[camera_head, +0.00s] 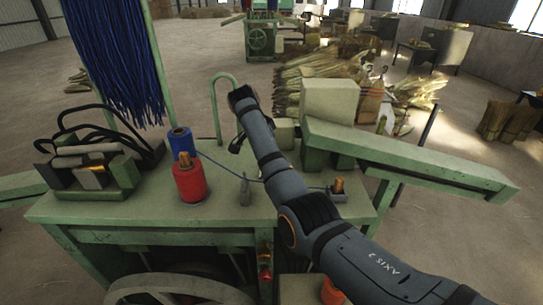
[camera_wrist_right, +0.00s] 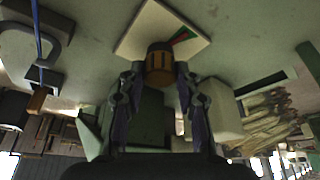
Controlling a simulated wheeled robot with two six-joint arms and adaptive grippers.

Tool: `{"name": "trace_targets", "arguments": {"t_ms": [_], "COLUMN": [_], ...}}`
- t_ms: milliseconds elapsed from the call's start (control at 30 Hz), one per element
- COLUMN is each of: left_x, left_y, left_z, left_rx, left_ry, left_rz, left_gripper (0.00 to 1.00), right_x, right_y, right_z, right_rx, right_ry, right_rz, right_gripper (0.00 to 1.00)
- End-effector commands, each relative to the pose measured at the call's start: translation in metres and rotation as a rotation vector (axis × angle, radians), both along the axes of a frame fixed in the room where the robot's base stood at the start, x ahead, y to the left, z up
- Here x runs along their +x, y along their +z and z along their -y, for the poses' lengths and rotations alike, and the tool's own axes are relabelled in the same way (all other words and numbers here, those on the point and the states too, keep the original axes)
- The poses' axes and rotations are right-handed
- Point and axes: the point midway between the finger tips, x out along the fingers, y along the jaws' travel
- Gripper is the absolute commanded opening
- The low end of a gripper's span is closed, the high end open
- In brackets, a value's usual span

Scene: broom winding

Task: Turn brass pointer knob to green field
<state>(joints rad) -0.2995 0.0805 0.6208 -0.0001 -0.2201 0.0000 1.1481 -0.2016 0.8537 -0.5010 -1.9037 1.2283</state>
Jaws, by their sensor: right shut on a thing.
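The brass pointer knob (camera_wrist_right: 159,60) is in the right wrist view, at the top middle, between the two fingertips of my right gripper (camera_wrist_right: 160,72). The gripper is shut on it. The knob sits on a pale square plate (camera_wrist_right: 138,38). A green and a red field (camera_wrist_right: 182,36) show on the plate to the upper right of the knob. The knob's pointer mark cannot be made out. In the head view my right arm hides the knob and plate. My left gripper is not in view.
Blue strands (camera_head: 112,55) hang at the upper left. A blue cord (camera_head: 222,166) crosses the table under my arm. A green beam (camera_head: 410,160) extends right.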

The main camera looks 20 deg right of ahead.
Motion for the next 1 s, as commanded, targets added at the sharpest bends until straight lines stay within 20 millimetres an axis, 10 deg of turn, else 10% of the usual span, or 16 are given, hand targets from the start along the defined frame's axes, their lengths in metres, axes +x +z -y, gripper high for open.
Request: {"name": "trace_targets", "arguments": {"t_ms": [767, 800, 1000], "left_x": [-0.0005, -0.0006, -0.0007], "left_y": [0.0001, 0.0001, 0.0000], "left_z": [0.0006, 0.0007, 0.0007], "left_rx": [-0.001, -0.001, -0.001], "left_ry": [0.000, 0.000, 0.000], "left_rz": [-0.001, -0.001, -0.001], "left_gripper": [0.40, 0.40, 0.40], "right_x": [0.0012, 0.0012, 0.0009], "right_y": [0.0015, 0.0015, 0.0008], "right_z": [-0.0002, -0.0002, -0.0001], "right_rx": [0.002, 0.002, 0.002], "right_ry": [-0.088, -0.088, -0.089], "right_rz": [0.004, 0.004, 0.002], "right_gripper": [0.01, 0.38, 0.56]}}
